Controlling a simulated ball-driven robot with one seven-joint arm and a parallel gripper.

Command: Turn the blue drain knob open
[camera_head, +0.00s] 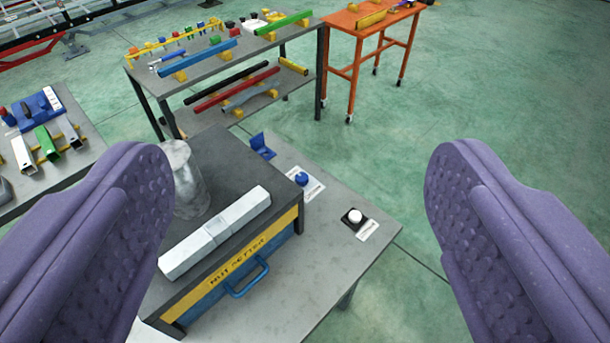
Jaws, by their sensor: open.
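A blue knob (301,179) sits on a white plate on the grey table top, just right of a dark box. It is small here, and I cannot tell which way it is turned. My gripper (302,190) is open, with two purple padded fingers at the left and right edges of the view. Nothing is between the fingers at close range. The knob shows in the gap between them, farther away and below, not touched.
The box (215,255) has a yellow-black label, a blue handle (247,279), a white bar (215,232) and a grey cylinder (187,180). A white button (354,216) and a blue bracket (262,146) are near the knob. Grey shelving and an orange table (343,30) stand behind.

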